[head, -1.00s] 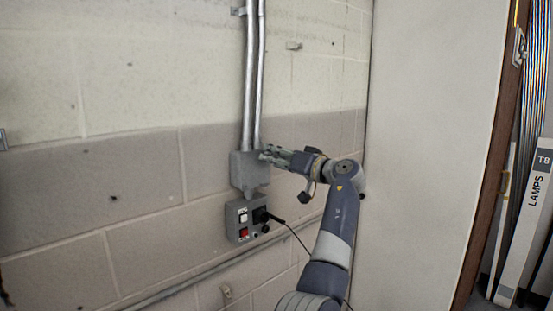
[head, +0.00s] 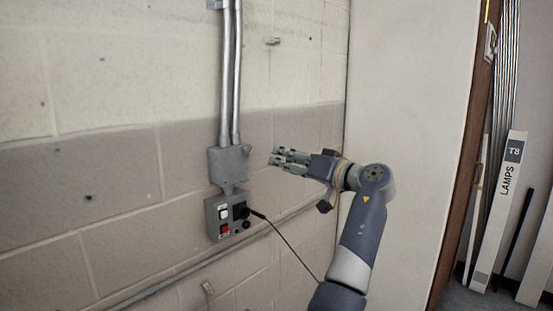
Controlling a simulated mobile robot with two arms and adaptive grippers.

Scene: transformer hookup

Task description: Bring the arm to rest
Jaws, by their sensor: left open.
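My left gripper (head: 275,156) is open and empty, pointing left toward the wall. Its fingertips are apart from the grey junction box (head: 229,162), to the right of it. Below that box, a grey outlet box (head: 217,207) is fixed to the wall, with a white switch and a red switch. A black plug (head: 242,211) sits in the outlet box, and its black cable (head: 285,241) runs down to the right, passing behind or beside my arm. My right gripper is not in the picture.
Metal conduits (head: 230,75) run up the block wall from the junction box, and another pipe (head: 190,269) runs low along the wall. A pale panel (head: 410,100) stands behind my arm. A white lamp carton (head: 500,210) leans at the far right.

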